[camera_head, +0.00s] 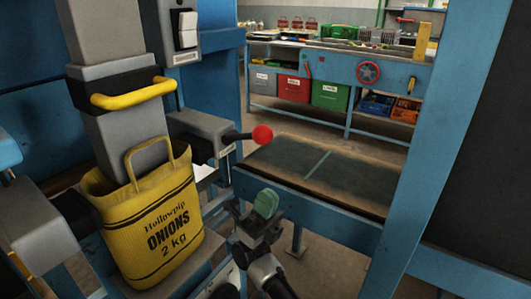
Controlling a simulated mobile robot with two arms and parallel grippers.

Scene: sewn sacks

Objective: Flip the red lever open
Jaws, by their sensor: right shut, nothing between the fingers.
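The red lever is a dark rod ending in a red ball knob (263,134). It sticks out to the right from a grey housing (200,130) beside the sack column, and lies close to level. My right gripper (265,204) comes up from the bottom middle, with green at its tips. It is shut and empty, below the red knob in the picture and apart from it. My left gripper is not in view.
A yellow bar handle (133,93) crosses the spout. A dark conveyor belt (345,180) runs right of the lever. A blue post (445,130) stands at the right. A blue bench (350,68) with colored bins is far behind. The space around the knob looks clear.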

